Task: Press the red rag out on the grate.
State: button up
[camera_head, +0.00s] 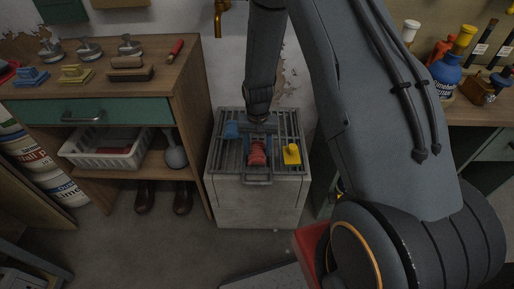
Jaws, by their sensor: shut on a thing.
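The grate (277,117) is a set of dark slats on top of a pale grey box-like basin (258,205). The red rag (257,156) is a bunched lump at the middle of the grate, towards its front edge. My gripper (257,138) points down over the grate and is shut on the red rag. Its fingers are small and partly hidden, and I cannot tell how firmly the rag touches the slats. A blue rag (231,130) lies to the left of my gripper on the grate, and a yellow rag (291,154) lies to the right.
A wooden bench (180,91) with brushes and cloths stands close on the left, with a white basket (105,149) on its shelf. A brass tap (219,18) hangs above the basin. A bench with bottles (447,80) stands on the right, partly behind my arm.

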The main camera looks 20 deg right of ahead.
jog(key=shift+s+f, duration=0.1)
jog(key=shift+f, duration=0.3)
dwell(1.5)
jog(key=shift+r+p, duration=2.55)
jog(key=shift+r, duration=1.05)
